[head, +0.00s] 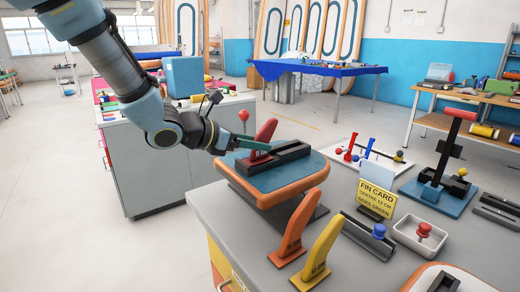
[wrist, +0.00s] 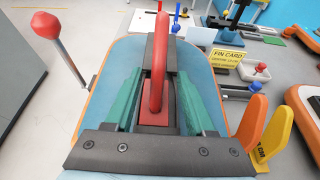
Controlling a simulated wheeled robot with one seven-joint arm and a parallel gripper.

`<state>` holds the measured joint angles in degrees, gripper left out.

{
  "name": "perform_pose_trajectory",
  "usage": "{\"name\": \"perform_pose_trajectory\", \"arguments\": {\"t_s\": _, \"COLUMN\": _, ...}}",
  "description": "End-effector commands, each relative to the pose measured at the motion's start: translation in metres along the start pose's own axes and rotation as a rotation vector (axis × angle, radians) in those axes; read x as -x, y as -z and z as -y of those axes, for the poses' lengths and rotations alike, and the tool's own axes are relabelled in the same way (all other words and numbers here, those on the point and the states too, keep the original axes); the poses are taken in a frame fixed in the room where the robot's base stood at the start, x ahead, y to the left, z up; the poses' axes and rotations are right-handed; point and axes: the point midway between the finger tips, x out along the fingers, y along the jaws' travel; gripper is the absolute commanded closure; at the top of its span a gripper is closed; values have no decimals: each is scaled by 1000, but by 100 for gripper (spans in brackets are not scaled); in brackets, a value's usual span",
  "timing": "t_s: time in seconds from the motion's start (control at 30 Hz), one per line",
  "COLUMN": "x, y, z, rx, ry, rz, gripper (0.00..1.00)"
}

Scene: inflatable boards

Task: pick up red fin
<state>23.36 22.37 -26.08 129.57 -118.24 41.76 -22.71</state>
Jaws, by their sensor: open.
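The red fin (head: 266,131) stands upright on the blue board with an orange rim (head: 290,180), at the black fin box (head: 291,152). In the wrist view, the fin (wrist: 158,70) rises from a red block-like base (wrist: 154,104) in the middle of the picture. My gripper (head: 262,146) is open, with green fingers. In the wrist view, the fingers of my gripper (wrist: 158,92) lie left and right of the fin base, with a gap on each side.
An orange fin (head: 298,226) and a yellow fin (head: 321,255) stand in front of the board. A red-knobbed lever (wrist: 52,38) rises at the board's left. The yellow fin card (head: 376,197), a white tray (head: 419,234) and a clamp stand (head: 440,180) are to the right.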

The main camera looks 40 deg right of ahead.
Motion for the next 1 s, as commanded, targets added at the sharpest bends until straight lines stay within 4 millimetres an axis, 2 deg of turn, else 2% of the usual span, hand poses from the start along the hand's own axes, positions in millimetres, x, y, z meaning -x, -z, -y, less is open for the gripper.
{"name": "perform_pose_trajectory", "arguments": {"t_s": 0.4, "x": -47, "y": -2, "z": -2, "rx": 0, "ry": 1, "rz": -1, "gripper": 45}}
{"name": "perform_pose_trajectory", "arguments": {"t_s": 0.67, "x": -51, "y": -1, "z": -3, "rx": 0, "ry": -1, "rz": -1, "gripper": 45}}
{"name": "perform_pose_trajectory", "arguments": {"t_s": 1.0, "x": -50, "y": -1, "z": -3, "rx": 0, "ry": 0, "rz": -1, "gripper": 81}}
